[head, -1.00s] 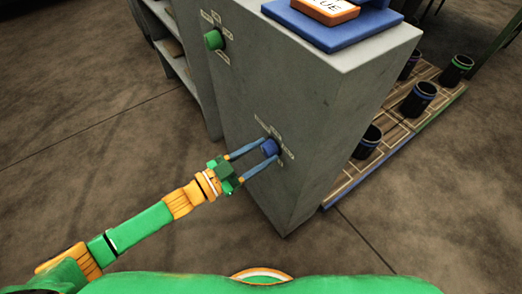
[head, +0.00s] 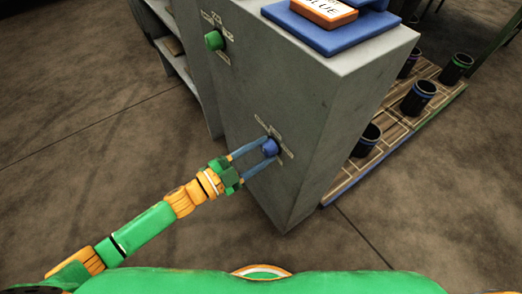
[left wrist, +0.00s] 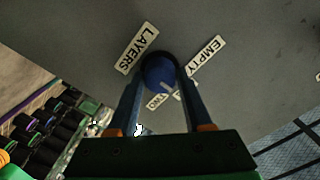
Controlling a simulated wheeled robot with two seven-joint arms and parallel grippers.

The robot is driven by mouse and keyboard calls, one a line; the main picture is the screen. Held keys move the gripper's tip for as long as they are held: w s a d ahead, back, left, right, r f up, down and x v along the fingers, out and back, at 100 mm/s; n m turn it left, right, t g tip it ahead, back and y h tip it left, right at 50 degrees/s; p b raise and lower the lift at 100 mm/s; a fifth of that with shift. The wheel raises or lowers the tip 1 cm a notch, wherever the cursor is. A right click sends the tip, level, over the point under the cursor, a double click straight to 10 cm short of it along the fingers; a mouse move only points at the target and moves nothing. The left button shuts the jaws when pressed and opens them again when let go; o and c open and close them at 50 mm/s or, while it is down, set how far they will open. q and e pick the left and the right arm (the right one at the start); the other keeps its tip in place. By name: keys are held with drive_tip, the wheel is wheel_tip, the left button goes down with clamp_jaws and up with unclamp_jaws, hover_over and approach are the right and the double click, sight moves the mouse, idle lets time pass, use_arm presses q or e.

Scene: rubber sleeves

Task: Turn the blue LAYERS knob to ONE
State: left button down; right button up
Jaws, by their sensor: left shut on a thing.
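The blue LAYERS knob (head: 270,147) is on the front face of a grey cabinet, low down. My left gripper (head: 269,150) reaches it from the left, one finger on each side, shut on it. In the left wrist view the blue knob (left wrist: 159,73) sits between the two fingers, with a pale pointer mark towards the lower right. The LAYERS label (left wrist: 137,47) is at upper left and the EMPTY label (left wrist: 206,57) at upper right. The TWO label (left wrist: 152,102) is below. Another label is partly hidden by a finger and cannot be read. My right gripper is not in view.
A green knob (head: 214,40) with labels is higher on the grey cabinet (head: 310,120). A blue tray (head: 330,38) with a lettered orange-edged block lies on top. Several black cups (head: 419,97) stand on a slatted platform at right. The floor at left is clear.

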use_arm(q)
drive_tip(key=shift+f, duration=0.1)
idle(0.3)
drive_tip(key=shift+c, duration=1.6)
unclamp_jaws()
drive_tip(key=v, duration=0.7)
drive_tip(key=shift+p, duration=0.35)
